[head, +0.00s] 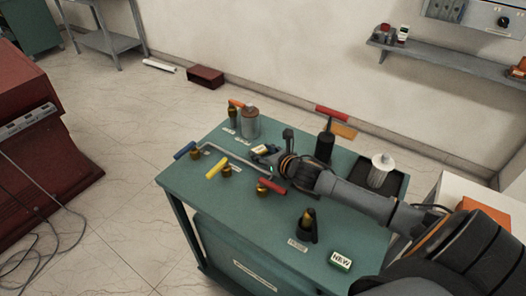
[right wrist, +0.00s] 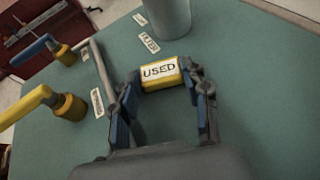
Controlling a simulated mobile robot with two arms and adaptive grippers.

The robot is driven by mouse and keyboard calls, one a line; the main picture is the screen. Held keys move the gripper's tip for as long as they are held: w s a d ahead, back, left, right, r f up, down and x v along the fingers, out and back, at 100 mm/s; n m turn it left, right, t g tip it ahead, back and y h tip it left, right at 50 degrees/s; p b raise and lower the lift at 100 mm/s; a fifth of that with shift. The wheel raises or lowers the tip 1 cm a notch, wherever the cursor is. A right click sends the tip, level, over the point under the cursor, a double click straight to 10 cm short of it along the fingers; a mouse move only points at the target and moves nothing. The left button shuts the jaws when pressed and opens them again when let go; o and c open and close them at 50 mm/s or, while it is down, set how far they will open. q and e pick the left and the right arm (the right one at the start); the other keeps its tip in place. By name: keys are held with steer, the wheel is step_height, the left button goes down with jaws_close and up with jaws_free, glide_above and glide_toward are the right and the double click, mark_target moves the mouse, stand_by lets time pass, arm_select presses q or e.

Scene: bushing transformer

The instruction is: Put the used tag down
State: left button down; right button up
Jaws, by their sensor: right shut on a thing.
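The used tag (right wrist: 159,72) is a small yellow block with a white face reading "USED" in the right wrist view. My right gripper (right wrist: 160,80) is shut on it, with one blue-padded finger at each side. In the head view the tag (head: 262,149) shows at the tip of my right gripper (head: 272,157), over the green cart top (head: 222,183). I cannot tell whether the tag touches the surface. My left gripper is not in view.
A grey canister (head: 249,124) stands behind the tag. Blue-handled (head: 185,150), yellow-handled (head: 215,169) and red-handled (head: 271,186) brass fittings stand nearby, along a grey pipe (head: 232,158). A green "NEW" tag (head: 340,260) lies near the front corner. A dark tray (head: 388,187) is at the right.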

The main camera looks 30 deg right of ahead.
steer(key=shift+f, duration=0.2)
steer(key=o, duration=0.8)
steer(key=shift+r, duration=0.1)
steer(key=shift+r, duration=0.15)
steer(key=shift+s, duration=0.45)
steer(key=v, duration=1)
steer(key=shift+s+r, duration=0.35)
steer(key=shift+s, duration=0.15)
